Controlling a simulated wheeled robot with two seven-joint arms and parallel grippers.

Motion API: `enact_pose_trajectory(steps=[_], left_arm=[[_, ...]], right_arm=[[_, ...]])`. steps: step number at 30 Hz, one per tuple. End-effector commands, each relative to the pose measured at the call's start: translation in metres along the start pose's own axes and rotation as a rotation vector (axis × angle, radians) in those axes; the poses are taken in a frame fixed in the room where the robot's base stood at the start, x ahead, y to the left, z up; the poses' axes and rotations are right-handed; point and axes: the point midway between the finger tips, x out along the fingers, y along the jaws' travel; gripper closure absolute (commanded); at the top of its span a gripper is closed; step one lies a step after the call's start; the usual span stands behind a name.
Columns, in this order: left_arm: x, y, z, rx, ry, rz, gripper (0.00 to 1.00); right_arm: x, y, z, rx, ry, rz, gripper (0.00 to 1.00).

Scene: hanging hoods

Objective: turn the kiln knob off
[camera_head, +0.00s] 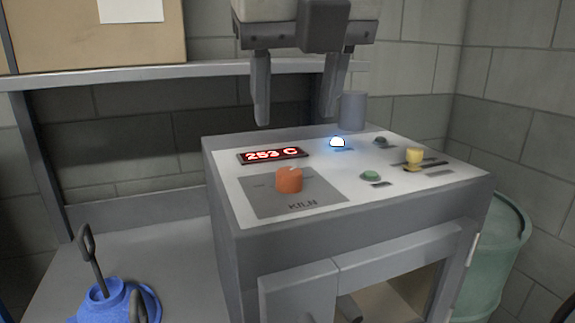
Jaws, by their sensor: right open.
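The orange kiln knob (289,179) stands on a grey plate marked KILN on the sloped white top of the control cabinet (245,200). A red lit display (272,155) behind the knob reads 253 C. My right gripper (294,118) hangs from the top of the view, above and behind the panel. Its two dark fingers point down, spread apart with nothing between them. It is clear of the knob. My left gripper is not in the view.
The panel also has a lit white lamp (337,142), a green button (370,176), a dark button (380,141) and a yellow slider (414,156). A grey cylinder (353,110) stands behind. A blue container (112,303) is at lower left, a green bin (500,250) at right.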

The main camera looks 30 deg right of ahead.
Motion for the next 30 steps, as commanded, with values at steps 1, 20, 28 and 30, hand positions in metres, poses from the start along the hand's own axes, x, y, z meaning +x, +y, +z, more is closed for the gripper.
enact_pose_trajectory(steps=[1,20,28,30], left_arm=[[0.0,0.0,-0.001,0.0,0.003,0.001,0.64],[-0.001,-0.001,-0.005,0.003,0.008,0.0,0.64],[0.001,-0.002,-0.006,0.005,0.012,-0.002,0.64],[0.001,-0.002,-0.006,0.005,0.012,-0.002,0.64]], right_arm=[[0.012,0.0,-0.001,-0.001,0.004,-0.002,0.48],[0.095,0.001,0.0,-0.001,0.002,0.004,0.48],[0.095,0.0,0.0,-0.001,0.002,0.003,0.59],[0.095,0.0,0.0,0.0,0.002,0.003,0.79]])
